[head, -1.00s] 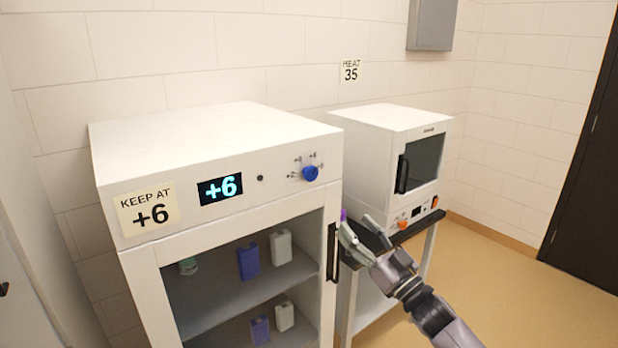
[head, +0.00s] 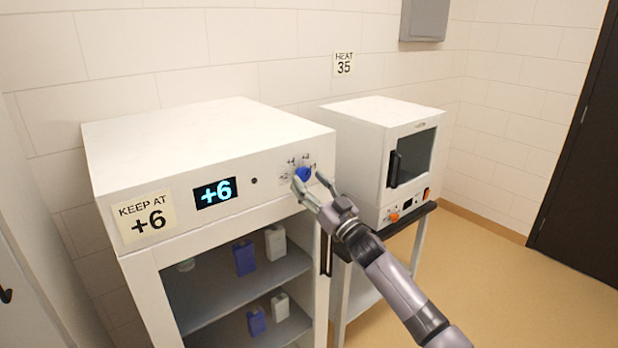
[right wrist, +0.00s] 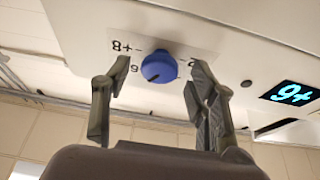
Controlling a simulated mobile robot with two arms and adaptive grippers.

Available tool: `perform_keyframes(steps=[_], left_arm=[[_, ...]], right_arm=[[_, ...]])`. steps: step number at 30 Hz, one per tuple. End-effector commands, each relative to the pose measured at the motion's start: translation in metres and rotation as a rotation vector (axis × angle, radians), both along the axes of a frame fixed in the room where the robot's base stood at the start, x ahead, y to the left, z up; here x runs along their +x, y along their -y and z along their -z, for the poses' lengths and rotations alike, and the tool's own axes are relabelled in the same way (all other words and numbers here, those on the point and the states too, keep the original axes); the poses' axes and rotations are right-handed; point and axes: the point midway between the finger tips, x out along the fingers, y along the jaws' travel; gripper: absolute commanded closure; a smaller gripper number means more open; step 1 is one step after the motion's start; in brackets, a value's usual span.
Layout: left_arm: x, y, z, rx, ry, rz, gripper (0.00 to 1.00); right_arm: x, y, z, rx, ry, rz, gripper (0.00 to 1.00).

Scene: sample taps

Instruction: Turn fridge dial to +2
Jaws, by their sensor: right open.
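The blue fridge dial (head: 304,174) sits on the upper front panel of the white fridge (head: 215,140), with small scale marks around it. The fridge display (head: 215,193) reads +6, and a label (head: 146,216) beside it says KEEP AT +6. My right gripper (head: 313,184) is open just in front of the dial. In the right wrist view the dial (right wrist: 160,67) shows between and beyond the two spread fingers (right wrist: 155,90), apart from both. That view is upside down, and the dial's dark pointer mark shows on its face. My left gripper is not in view.
A white oven (head: 385,160) with an orange knob stands on a stand to the right, close to my right arm. Bottles stand on the fridge shelves (head: 245,290) below. The fridge's black handle (head: 326,250) is below my right gripper.

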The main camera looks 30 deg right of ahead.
Motion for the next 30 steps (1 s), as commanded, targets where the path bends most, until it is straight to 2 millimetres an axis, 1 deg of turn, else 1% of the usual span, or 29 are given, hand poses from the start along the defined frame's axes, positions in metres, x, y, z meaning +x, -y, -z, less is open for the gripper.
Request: perform_keyframes(steps=[4, 13, 30], left_arm=[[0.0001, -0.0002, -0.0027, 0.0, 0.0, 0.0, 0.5], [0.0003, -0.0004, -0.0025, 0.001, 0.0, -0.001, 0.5], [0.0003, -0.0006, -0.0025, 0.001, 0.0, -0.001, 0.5]], right_arm=[[0.0073, -0.001, -0.0035, 0.001, 0.0, 0.0, 0.47], [0.0081, -0.001, -0.0031, 0.0, -0.001, -0.001, 0.47], [0.0079, -0.001, -0.0031, 0.0, 0.0, -0.001, 0.85]])
